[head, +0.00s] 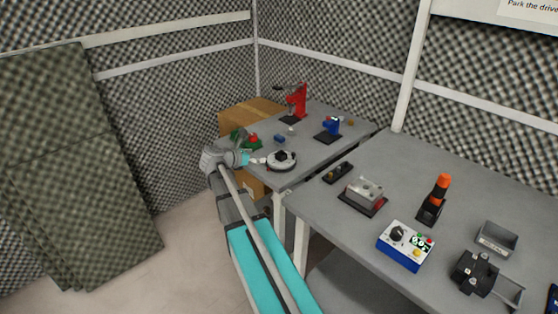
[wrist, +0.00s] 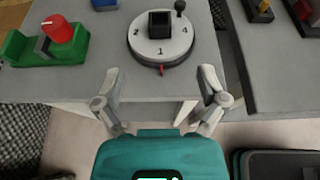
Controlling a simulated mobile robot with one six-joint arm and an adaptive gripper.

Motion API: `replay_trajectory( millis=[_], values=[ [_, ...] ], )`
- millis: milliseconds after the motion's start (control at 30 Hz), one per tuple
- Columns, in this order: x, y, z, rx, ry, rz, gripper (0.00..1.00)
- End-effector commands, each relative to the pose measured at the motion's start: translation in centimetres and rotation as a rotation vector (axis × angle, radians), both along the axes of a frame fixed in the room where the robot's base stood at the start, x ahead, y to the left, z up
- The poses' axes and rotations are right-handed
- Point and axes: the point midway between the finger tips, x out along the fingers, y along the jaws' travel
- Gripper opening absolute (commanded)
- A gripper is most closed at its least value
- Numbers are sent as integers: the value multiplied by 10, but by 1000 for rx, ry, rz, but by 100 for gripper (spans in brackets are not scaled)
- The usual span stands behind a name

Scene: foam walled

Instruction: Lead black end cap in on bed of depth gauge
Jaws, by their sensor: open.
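A black square, open-topped piece (wrist: 160,22), which may be the black end cap, sits on a white round numbered dial (wrist: 160,48) on the far table. The dial also shows in the head view (head: 281,165). My gripper (wrist: 160,82) is open and empty, its fingers spread in front of the dial near the table's front edge, apart from it. In the head view my gripper (head: 254,160) is just left of the dial. I cannot tell surely which device is the depth gauge; a blue device on a dark base (head: 328,128) and a red stand (head: 297,103) are behind the dial.
A green block with a red knob (wrist: 50,42) stands left of the dial, near a small blue block (head: 279,139). A small black-knobbed post (wrist: 180,8) rises at the dial's far right. The nearer table (head: 320,200) holds several devices. Foam walls close off the back and left.

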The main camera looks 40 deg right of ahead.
Motion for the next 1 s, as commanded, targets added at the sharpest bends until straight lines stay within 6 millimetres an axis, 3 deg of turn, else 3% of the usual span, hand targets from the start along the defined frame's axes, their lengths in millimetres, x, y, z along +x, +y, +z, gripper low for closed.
replay_trajectory(
  millis=[533,1000],
  values=[
    [-1,-5,-5,8,-2,-12,91],
    [5,-62,-30,8,-3,-13,91]
  ],
)
